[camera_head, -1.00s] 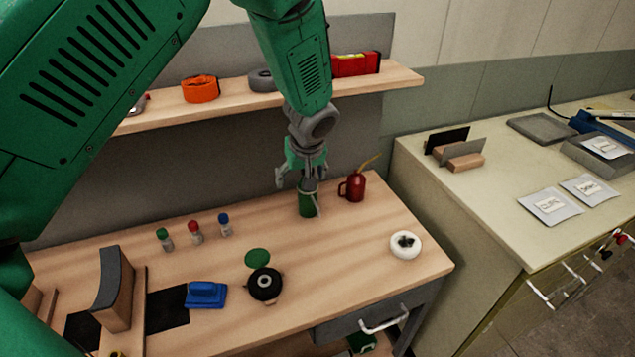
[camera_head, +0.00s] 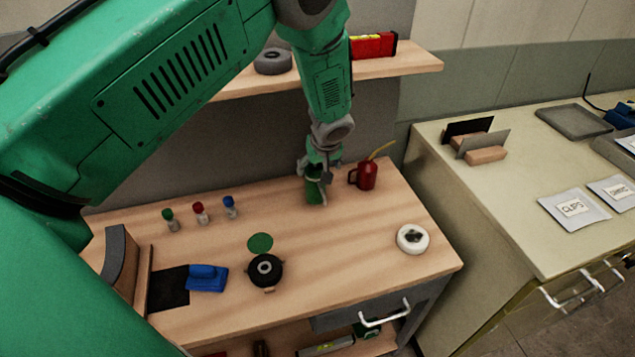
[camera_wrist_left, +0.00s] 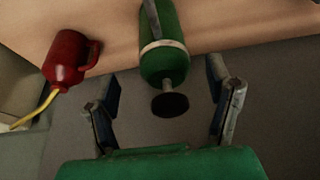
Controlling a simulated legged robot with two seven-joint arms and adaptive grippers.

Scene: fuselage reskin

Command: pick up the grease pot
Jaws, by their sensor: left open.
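A green cylindrical pot (camera_head: 313,196), which I take to be the grease pot, stands near the back of the wooden workbench. In the left wrist view the pot (camera_wrist_left: 165,62) has a pale band and a dark round knob, with a grey handle-like strip along it. My left gripper (camera_head: 318,176) is open at the top of the pot and partly hides it. In the left wrist view the fingers of my left gripper (camera_wrist_left: 164,108) are spread on either side of the knob, with gaps to it. My right gripper is not in view.
A red oil can (camera_head: 367,176) with a yellow spout stands close right of the pot. Small capped bottles (camera_head: 200,213), a green disc (camera_head: 260,242), a black round object (camera_head: 265,270), a blue block (camera_head: 207,278) and a white roll (camera_head: 412,239) lie on the bench. A shelf (camera_head: 420,63) runs behind.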

